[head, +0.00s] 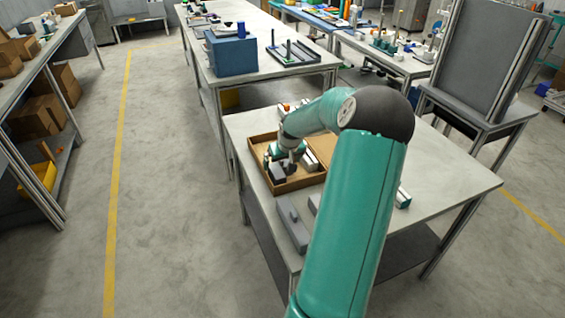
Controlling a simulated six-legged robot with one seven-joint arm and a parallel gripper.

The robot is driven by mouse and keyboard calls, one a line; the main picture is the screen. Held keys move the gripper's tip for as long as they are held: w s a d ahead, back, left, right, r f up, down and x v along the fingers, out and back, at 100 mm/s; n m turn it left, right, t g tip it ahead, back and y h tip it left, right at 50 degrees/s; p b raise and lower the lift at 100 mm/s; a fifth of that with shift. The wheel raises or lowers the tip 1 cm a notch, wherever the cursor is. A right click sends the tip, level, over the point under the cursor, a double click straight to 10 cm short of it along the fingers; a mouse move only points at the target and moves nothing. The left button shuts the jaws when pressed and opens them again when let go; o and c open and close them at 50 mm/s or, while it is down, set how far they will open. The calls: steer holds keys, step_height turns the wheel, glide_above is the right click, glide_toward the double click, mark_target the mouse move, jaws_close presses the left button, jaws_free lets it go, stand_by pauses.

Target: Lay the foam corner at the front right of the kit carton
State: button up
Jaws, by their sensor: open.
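The kit carton (301,184) is an open brown box on the near table. My arm reaches over it from the right, and my gripper (288,167) is low inside the carton, open. A dark grey block (278,173), which may be a foam corner, lies in the carton's front left part, close below the gripper. I cannot tell whether the fingers touch it. A long grey piece (292,224), perhaps foam too, lies on the table in front of the carton. Another grey piece (314,203) beside it is partly hidden by my arm. My arm also hides part of the carton's right side.
The carton also holds white pieces (310,160) and a small red item. A small teal and white item (403,198) lies on the table (445,185) to the right of my arm. The table's right part is mostly clear. A blue box (232,55) stands on the bench behind.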

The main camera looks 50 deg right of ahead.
steer(key=v, duration=1.1)
steer(key=w+a+r+n+h, duration=0.15)
steer(key=a+r, duration=0.25)
steer(key=a, duration=0.9)
steer(key=w+a+r+n+y, duration=0.15)
steer(key=a+r, duration=0.25)
steer(key=a, duration=0.8)
steer(key=s+a+r+n+t+y, duration=0.1)
steer(key=s+a+r, duration=0.1)
steer(key=s+a, duration=0.4)
steer(key=s+a+r+n+y, duration=0.1)
steer(key=s+a, duration=0.6)
steer(key=a, duration=0.8)
steer(key=shift+s+a+r+n+t, duration=0.15)
steer(key=shift+a+r+n+t, duration=0.15)
steer(key=shift+r+n+t, duration=0.25)
steer(key=shift+f, duration=0.1)
